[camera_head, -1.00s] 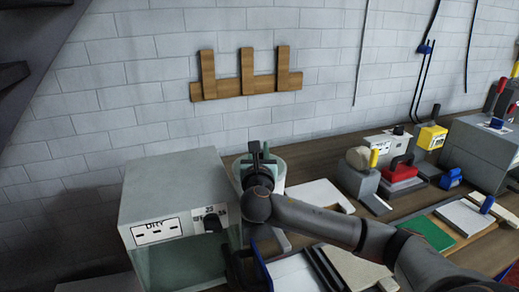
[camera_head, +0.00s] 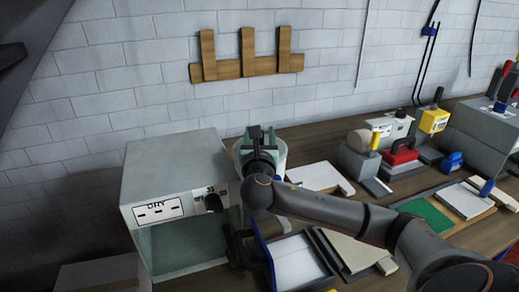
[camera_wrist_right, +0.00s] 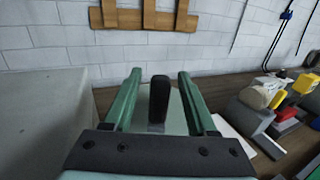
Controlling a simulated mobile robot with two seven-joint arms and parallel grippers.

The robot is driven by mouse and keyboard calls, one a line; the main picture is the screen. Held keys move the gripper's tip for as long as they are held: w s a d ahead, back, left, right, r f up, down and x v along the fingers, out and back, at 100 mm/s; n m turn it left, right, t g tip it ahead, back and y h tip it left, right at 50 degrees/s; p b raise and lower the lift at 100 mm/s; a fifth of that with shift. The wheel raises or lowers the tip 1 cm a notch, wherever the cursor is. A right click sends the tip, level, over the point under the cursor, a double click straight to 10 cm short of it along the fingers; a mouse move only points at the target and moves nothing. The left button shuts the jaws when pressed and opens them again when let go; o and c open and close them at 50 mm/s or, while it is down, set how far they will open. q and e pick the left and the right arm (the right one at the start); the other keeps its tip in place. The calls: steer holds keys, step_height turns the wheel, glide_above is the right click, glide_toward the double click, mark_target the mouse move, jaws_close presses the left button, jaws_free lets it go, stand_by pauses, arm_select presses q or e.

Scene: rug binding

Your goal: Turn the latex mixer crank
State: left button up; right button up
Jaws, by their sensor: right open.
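The latex mixer is a pale green round tub (camera_head: 281,152) on the bench, just right of the dryer box, largely hidden behind my right gripper (camera_head: 262,136). In the right wrist view, the black upright crank handle (camera_wrist_right: 158,100) stands between the two green fingers of my right gripper (camera_wrist_right: 160,76). The gripper is open, with a visible gap on both sides of the handle. The pale mixer top shows behind the handle, but the crank's lower part is hidden by the gripper's dark palm.
The grey dryer box (camera_head: 175,165), labelled "DRY", stands close on the left. A white board (camera_head: 315,177) and a blue-edged tray (camera_head: 298,262) lie right and in front. Blocks, a red-handled tool (camera_head: 402,156) and a green pad (camera_head: 428,214) are farther right. A grey wall is behind.

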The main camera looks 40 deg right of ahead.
steer(key=b+v, duration=0.1)
steer(key=v, duration=0.9)
steer(key=shift+s, duration=0.15)
steer(key=shift+a, duration=0.1)
